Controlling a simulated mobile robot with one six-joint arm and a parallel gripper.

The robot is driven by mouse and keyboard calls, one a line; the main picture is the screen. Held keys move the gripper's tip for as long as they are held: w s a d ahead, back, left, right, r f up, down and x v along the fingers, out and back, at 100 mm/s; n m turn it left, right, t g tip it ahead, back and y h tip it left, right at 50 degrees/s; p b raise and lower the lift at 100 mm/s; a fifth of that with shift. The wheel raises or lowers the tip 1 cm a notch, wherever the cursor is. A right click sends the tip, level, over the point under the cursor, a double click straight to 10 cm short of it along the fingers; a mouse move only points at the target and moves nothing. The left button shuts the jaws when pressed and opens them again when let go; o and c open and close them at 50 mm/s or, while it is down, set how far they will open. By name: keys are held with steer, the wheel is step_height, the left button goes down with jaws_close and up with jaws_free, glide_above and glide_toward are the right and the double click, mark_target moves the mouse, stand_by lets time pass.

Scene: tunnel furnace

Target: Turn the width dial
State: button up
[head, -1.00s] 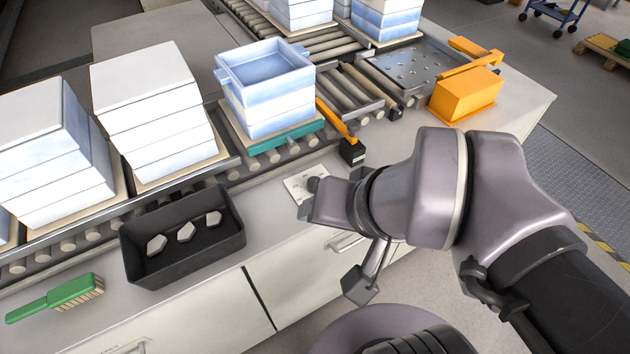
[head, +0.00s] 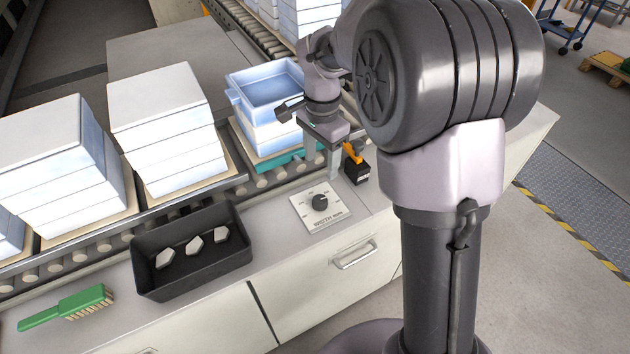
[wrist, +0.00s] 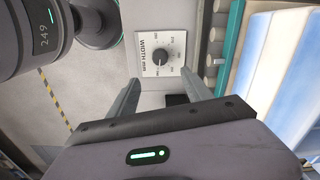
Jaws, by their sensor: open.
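The width dial (head: 320,202) is a black round knob on a white scale plate (head: 327,221) lettered "WIDTH mm", lying on the counter's front strip. The dial also shows in the wrist view (wrist: 158,57), beyond my fingertips, with its white pointer mark toward the lower part of the plate. My gripper (head: 322,170) is above and behind the dial in the head view, apart from it. In the wrist view my gripper (wrist: 162,92) has its two fingers spread wide with nothing between them. My arm covers the right part of the counter in the head view.
A black box with an orange lever (head: 355,164) stands right of the dial, close to my gripper. A blue-white stacked tray (head: 270,90) is behind it on the rollers. A black bin (head: 190,277) with pale pieces and a green brush (head: 68,305) lie left.

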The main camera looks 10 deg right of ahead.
mark_target(320, 199)
step_height(320, 199, down, 15)
steer(key=b, duration=0.5)
steer(key=shift+r, duration=0.2)
jaws_close()
